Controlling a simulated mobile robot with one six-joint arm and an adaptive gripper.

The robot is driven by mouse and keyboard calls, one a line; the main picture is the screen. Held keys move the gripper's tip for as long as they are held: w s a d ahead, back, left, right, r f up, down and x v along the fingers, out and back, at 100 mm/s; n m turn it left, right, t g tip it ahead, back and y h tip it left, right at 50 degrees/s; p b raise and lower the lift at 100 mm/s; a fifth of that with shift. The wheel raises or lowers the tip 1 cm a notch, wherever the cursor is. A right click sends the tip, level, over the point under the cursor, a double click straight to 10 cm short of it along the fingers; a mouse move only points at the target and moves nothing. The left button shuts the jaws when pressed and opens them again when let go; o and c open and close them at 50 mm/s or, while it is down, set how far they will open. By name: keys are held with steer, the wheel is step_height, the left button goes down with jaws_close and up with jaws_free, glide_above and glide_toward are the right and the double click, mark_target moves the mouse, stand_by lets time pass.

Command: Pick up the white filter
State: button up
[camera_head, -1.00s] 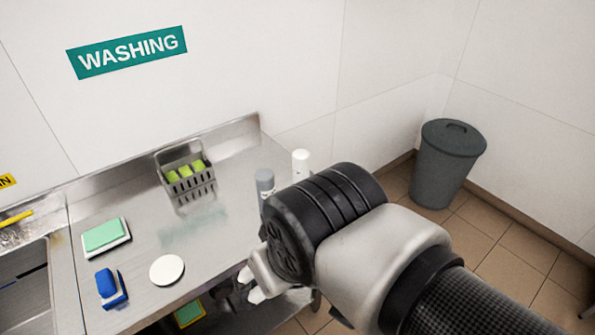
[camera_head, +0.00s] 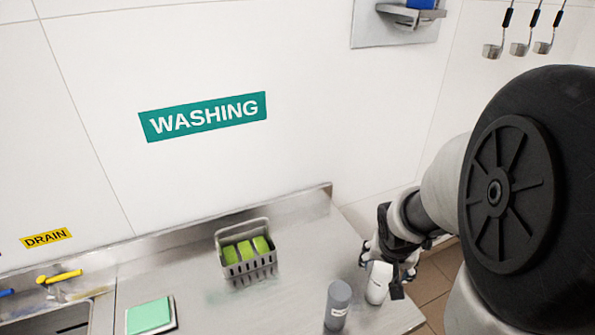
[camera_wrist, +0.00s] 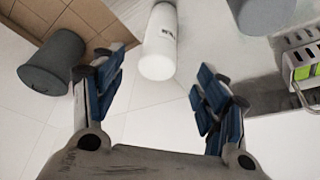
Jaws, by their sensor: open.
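A white cylinder (camera_head: 378,284) with a small dark label, which I take to be the white filter, stands at the right end of the steel counter. In the wrist view the white cylinder (camera_wrist: 160,45) appears ahead of and between the fingers, with its near end close to the gap. My gripper (camera_head: 388,272) is open, its fingers on either side of the cylinder in the head view. In the wrist view my gripper (camera_wrist: 160,88) shows blue-padded fingers spread apart and nothing gripped. I cannot tell whether a finger touches the cylinder.
A grey cylinder (camera_head: 338,306) stands just left of the white one. A metal basket (camera_head: 248,268) with green sponges is further left, and a green pad (camera_head: 150,315) lies near the sink. The wall is behind. A grey bin (camera_wrist: 50,65) shows in the wrist view.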

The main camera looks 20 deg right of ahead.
mark_target(383, 270)
steer(key=b+x, duration=0.2)
steer(key=x, duration=0.5)
steer(key=shift+f+b, duration=0.1)
steer(key=shift+b, duration=0.3)
steer(key=shift+w+d+b+x, duration=0.15)
steer(key=shift+b+x, duration=0.5)
steer(key=shift+x, duration=0.85)
steer(key=shift+w+d+b+x, duration=0.15)
steer(key=shift+b+x, duration=0.45)
steer(key=shift+x, duration=0.95)
steer(key=shift+s+r, duration=0.1)
steer(key=shift+r, duration=0.15)
steer(key=c, duration=1.4)
